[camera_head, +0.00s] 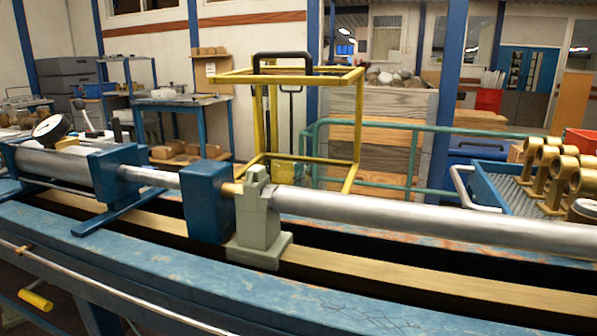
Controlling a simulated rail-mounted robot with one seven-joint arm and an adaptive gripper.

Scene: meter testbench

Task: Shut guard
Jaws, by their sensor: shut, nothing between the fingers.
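The guard, a yellow bar frame (358,120), stands upright just behind the bench near the middle of the camera_head view. A black handle (282,55) arches over its top. The guard looks raised, and the bench parts in front of it are uncovered. Its lower end is partly hidden behind the silver tube (430,217), so I cannot tell how it is hinged. My gripper is not in view.
The blue bench (200,275) runs across the front, with a blue block (207,200) and a grey-green support (257,225) on its rail. A blue tray (490,188) with brass fittings stands at right. A green railing (413,160) runs behind. Space above the tube is clear.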

